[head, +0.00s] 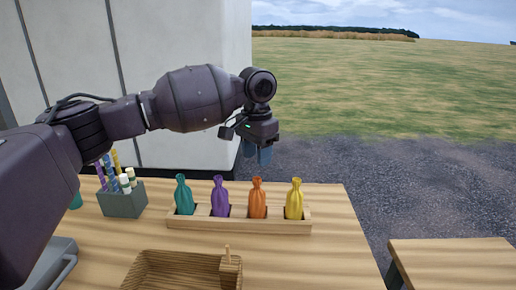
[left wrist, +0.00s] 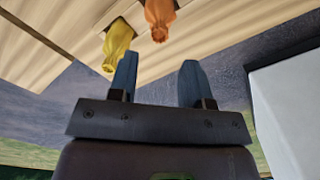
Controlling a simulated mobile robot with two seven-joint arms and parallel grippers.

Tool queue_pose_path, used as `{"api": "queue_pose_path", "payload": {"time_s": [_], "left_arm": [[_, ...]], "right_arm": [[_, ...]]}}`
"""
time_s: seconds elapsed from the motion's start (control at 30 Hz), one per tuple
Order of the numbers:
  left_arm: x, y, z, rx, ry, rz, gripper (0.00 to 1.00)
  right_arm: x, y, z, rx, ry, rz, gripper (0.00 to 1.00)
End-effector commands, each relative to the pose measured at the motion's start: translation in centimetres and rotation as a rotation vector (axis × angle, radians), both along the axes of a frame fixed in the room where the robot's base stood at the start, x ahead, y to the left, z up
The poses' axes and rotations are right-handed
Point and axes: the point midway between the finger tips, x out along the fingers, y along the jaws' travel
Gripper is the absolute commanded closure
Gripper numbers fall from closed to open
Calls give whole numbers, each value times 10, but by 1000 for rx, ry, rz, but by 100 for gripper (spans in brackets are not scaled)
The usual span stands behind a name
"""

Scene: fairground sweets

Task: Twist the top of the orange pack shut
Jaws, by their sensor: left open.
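The orange pack (head: 257,198) stands upright in a wooden rack (head: 240,223) on the table, between a purple pack (head: 220,197) and a yellow pack (head: 294,200). Its top looks narrow and gathered. In the left wrist view the orange pack (left wrist: 159,17) is at the top edge, partly cut off, with the yellow pack (left wrist: 117,44) to its left. My left gripper (head: 257,155) is open and empty, above and behind the rack in the head view. Its blue fingers (left wrist: 158,82) touch neither pack. My right gripper is not in view.
A teal pack (head: 184,195) stands at the rack's left end. A grey-green holder (head: 122,202) with several sticks is further left. A wooden tray (head: 180,257) with a small peg lies in front. Another table (head: 450,262) stands at right across a gap.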

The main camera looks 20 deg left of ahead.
Motion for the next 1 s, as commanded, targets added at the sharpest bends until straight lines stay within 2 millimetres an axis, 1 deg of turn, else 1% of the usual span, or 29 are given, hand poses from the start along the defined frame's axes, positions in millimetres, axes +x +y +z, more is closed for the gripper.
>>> {"api": "queue_pose_path", "payload": {"time_s": [0.03,0.2,0.3,0.4,0.6,0.8,0.97,1.0], "left_arm": [[1,0,-12,0,7,-1,55],[1,0,-29,0,6,-2,55],[-1,0,-30,-1,0,-1,55],[-1,-1,-39,-2,-1,-1,55],[0,0,-55,-1,-2,0,55],[0,-1,-61,-2,-1,-1,55],[0,-1,-61,-2,-1,-1,55],[0,-1,-61,-2,-1,-1,58]], "right_arm": [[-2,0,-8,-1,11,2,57],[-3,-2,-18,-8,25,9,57],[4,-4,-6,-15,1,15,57],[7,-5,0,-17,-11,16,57],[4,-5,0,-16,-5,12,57],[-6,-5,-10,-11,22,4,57],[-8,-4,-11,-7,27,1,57],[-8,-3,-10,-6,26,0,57]]}}
